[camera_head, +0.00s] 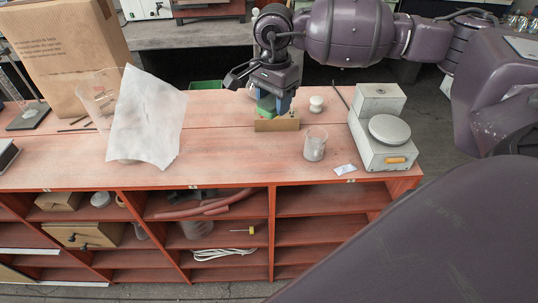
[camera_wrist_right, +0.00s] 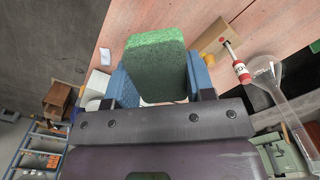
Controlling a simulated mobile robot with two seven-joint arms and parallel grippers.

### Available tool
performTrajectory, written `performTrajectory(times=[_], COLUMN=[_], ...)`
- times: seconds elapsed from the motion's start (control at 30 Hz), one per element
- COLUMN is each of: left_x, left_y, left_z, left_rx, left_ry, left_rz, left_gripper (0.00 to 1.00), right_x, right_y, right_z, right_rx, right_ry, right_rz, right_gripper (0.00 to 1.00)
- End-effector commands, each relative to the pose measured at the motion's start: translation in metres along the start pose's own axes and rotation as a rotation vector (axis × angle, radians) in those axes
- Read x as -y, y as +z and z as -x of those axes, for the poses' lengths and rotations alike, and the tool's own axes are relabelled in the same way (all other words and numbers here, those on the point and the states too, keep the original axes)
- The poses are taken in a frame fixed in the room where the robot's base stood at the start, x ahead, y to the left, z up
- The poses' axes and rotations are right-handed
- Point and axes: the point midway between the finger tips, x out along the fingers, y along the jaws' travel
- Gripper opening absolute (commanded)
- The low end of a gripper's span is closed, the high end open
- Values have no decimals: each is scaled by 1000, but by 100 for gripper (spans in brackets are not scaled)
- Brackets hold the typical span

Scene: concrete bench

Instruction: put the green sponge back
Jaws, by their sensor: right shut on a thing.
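The green sponge (camera_head: 266,104) is between the blue fingers of my right gripper (camera_head: 273,103), which is shut on it above the back half of the bench. In the right wrist view the sponge (camera_wrist_right: 156,62) stands up between the two fingers (camera_wrist_right: 160,88). My left gripper is not in view.
A beaker (camera_head: 315,145) and a grey scale (camera_head: 385,143) stand to the right, with a small white knob-shaped item (camera_head: 316,103) behind. The bench front (camera_head: 235,160) is clear.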

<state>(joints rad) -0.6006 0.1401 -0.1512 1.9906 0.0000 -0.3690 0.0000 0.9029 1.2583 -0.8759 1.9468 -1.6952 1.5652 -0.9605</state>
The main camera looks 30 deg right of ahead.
Motion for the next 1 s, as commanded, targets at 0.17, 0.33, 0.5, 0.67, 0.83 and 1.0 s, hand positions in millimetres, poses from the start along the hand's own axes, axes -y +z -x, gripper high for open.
performTrajectory(times=[0.17,0.33,0.5,0.67,0.83,1.0], left_x=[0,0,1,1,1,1], left_y=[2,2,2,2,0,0], left_z=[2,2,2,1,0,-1], left_rx=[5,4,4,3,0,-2], left_ry=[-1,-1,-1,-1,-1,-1], left_rz=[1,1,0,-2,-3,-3], left_gripper=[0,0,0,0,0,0], right_x=[0,0,0,0,0,0], right_y=[1,1,1,1,1,1], right_z=[-41,-78,-111,-127,-135,-157], right_rx=[2,3,2,2,2,3], right_ry=[4,4,2,1,1,3], right_rz=[-1,-2,-2,-2,-2,-3], right_gripper=[27,27,27,27,27,27])
